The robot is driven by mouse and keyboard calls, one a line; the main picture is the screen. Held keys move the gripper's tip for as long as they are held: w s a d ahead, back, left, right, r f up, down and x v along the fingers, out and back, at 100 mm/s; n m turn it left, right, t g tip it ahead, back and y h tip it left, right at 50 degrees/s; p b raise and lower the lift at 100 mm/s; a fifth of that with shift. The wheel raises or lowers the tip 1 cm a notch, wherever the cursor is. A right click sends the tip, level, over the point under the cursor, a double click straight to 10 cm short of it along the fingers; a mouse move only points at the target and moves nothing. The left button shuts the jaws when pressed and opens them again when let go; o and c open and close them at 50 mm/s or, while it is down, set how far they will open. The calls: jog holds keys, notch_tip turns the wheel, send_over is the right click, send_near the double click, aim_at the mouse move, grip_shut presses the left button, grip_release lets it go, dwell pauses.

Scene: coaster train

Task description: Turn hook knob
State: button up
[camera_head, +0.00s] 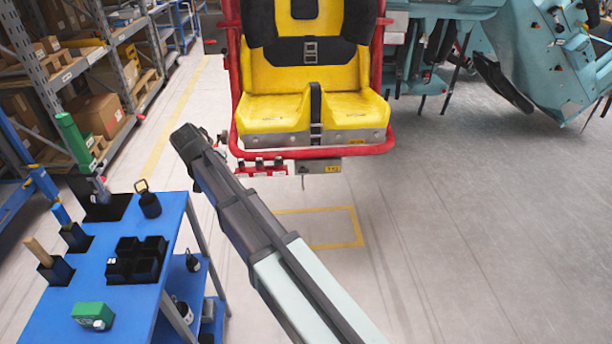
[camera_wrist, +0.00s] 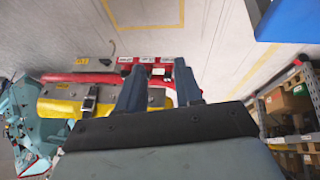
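A small red control strip (camera_head: 264,169) with several dark knobs and white labels is fixed under the front of the yellow seat (camera_head: 313,112). The strip (camera_wrist: 147,60) also shows in the wrist view, just beyond my fingertips. The labels are too small to read, so I cannot tell which knob is the hook knob. My gripper (camera_wrist: 157,82) has its two dark fingers spread apart with nothing held between them. In the head view my gripper (camera_head: 187,138) is left of the strip and apart from it.
A blue cart (camera_head: 100,260) with tools, a black block and a green box stands at left. Shelves (camera_head: 45,85) with cartons line the far left. Teal machinery (camera_head: 540,60) stands at back right. The floor at right is clear.

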jog(key=d+f+m+h, duration=0.1)
jog(key=d+f+m, duration=0.1)
jog(key=d+f, duration=1.2)
jog(key=w+d+f+m+h, duration=0.15)
jog(key=d+f, duration=0.75)
jog(key=d, duration=1)
jog(key=d+f+m+h, duration=0.1)
jog(key=d+f+m, duration=0.2)
jog(key=d+f, duration=1.1)
jog(key=m+t+y, duration=0.8)
jog(key=t+y, duration=0.3)
jog(key=y, duration=0.2)
send_near(303, 170)
jog(key=x, duration=0.7)
jog(key=shift+w+f, duration=0.15)
jog(key=shift+f, duration=0.05)
